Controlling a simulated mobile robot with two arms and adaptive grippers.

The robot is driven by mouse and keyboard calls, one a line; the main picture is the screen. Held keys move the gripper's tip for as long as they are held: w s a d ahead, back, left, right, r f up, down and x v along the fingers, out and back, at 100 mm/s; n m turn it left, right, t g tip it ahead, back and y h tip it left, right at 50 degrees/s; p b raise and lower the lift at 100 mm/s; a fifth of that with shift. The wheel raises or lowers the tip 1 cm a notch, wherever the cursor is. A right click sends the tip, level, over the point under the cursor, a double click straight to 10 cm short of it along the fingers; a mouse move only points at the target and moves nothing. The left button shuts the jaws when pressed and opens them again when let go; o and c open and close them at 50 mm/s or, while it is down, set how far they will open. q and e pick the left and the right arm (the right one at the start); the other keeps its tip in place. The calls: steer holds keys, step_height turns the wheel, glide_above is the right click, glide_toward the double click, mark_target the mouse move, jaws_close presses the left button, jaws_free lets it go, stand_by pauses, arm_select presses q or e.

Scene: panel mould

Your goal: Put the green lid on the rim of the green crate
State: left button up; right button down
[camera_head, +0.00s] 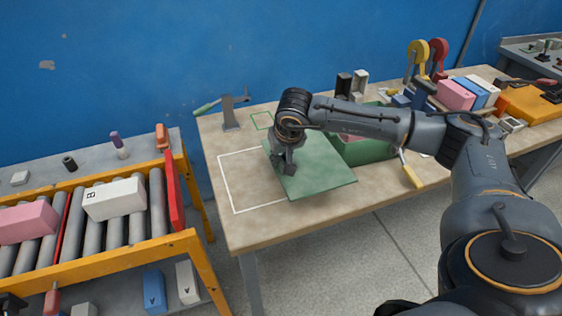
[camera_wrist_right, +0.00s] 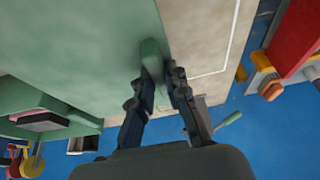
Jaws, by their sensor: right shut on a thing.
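The green lid (camera_head: 325,175) is a flat square panel over the table, partly overlapping a white outlined rectangle. My right gripper (camera_head: 286,168) is shut on its left part; in the right wrist view the fingers (camera_wrist_right: 160,85) close around a green raised grip (camera_wrist_right: 151,58) on the lid (camera_wrist_right: 75,40). Whether the lid touches the table, I cannot tell. The green crate (camera_head: 372,151) stands just behind and right of the lid, partly hidden by my right arm. In the wrist view the crate (camera_wrist_right: 25,97) is at the left, with something pinkish inside. My left gripper is not visible.
The white outline (camera_head: 228,190) on the wooden table (camera_head: 262,232) is bare at its left. A grey stand (camera_head: 230,112) and a green-handled tool (camera_head: 207,107) are behind. Boxes (camera_head: 455,95) crowd the right end. A roller conveyor (camera_head: 130,230) stands left.

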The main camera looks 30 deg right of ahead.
steer(key=s+a+r+n, duration=0.1)
steer(key=s+a+r, duration=0.1)
steer(key=s+a, duration=0.3)
steer(key=s+a+r+n+y+b, duration=0.1)
steer(key=s+a, duration=0.4)
steer(key=a, duration=0.5)
steer(key=shift+r+n+b, duration=0.3)
steer(key=shift+r+n, duration=0.1)
steer(key=shift+r, duration=0.15)
steer(key=shift+d, duration=0.1)
